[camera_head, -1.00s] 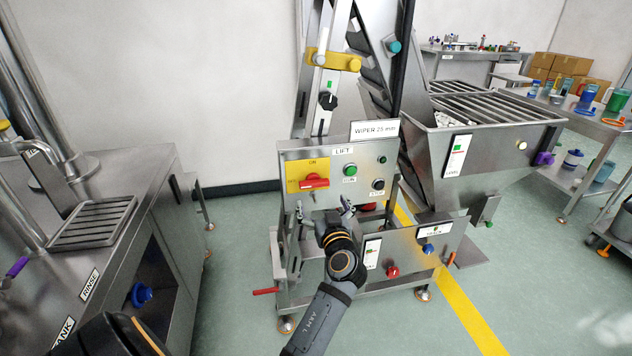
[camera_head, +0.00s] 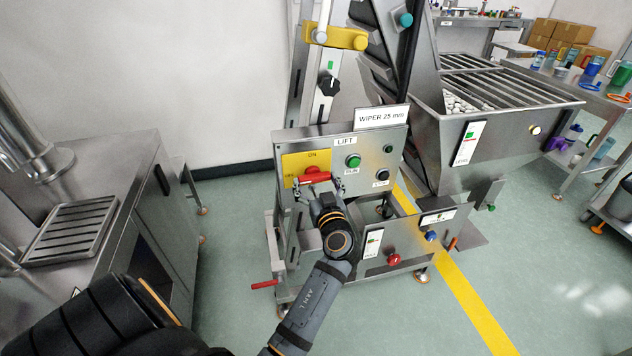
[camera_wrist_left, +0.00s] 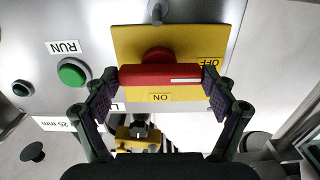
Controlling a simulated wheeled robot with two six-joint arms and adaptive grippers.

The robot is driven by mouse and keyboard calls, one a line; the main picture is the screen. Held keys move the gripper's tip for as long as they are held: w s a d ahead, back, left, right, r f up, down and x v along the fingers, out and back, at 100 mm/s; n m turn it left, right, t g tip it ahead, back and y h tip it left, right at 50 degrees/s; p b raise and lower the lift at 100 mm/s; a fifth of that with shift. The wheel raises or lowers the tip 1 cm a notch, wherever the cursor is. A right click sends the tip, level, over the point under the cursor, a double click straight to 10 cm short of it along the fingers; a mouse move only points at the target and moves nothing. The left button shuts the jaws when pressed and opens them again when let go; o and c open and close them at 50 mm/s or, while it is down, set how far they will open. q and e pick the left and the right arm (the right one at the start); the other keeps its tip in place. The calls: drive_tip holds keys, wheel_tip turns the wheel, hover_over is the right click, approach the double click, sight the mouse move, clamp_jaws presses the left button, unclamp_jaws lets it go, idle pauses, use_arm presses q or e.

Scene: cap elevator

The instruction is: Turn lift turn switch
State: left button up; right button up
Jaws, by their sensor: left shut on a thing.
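The lift turn switch (camera_head: 314,174) is a red bar handle on a yellow plate (camera_head: 291,163) on the lift control panel. The plate carries ON at its top and OFF at its left. The red handle (camera_wrist_left: 160,76) lies level in the left wrist view, its white mark on the side towards OFF. My left gripper (camera_head: 319,184) is at the switch, one finger at each end of the bar. In the left wrist view my left gripper (camera_wrist_left: 164,78) is shut on the handle's two ends. My right gripper is not in view.
A green RUN button (camera_head: 353,160) and a black button (camera_head: 382,174) sit right of the switch. A lower box (camera_head: 412,238) has a red knob (camera_head: 393,260) and a blue knob (camera_head: 431,236).

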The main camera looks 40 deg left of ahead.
use_arm(q)
drive_tip(key=shift+c, duration=1)
drive_tip(key=shift+m, duration=0.4)
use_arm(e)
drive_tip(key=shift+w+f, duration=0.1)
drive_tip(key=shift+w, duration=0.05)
use_arm(q)
drive_tip(key=shift+m, duration=3.2)
